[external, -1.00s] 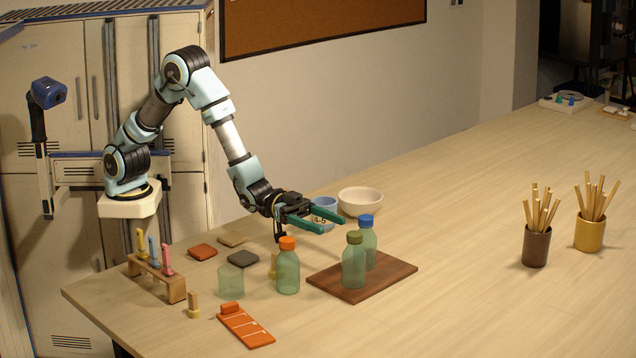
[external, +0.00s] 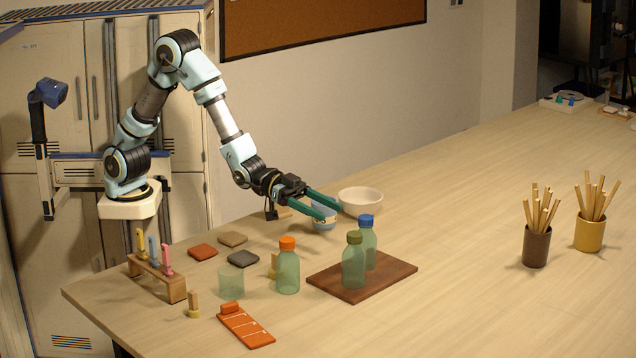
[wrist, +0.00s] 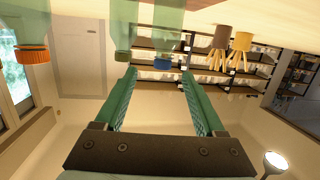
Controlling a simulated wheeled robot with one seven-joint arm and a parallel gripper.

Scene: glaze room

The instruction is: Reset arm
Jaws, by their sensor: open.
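My gripper (external: 322,207) is open and empty, held above the table in the external view. Its two green fingers point right, in front of the white bowl (external: 360,201) and over the blue cup (external: 324,222), which they partly cover. In the wrist view my gripper (wrist: 158,80) shows its fingers spread apart with nothing between them. The wrist view is upside down, with the table along the top. The bottles with orange (wrist: 32,55), green (wrist: 122,56) and blue (wrist: 163,65) caps hang into its upper part.
The green-capped (external: 353,265) and blue-capped (external: 367,240) bottles stand on a brown board (external: 390,277). The orange-capped bottle (external: 288,270) stands left of it.

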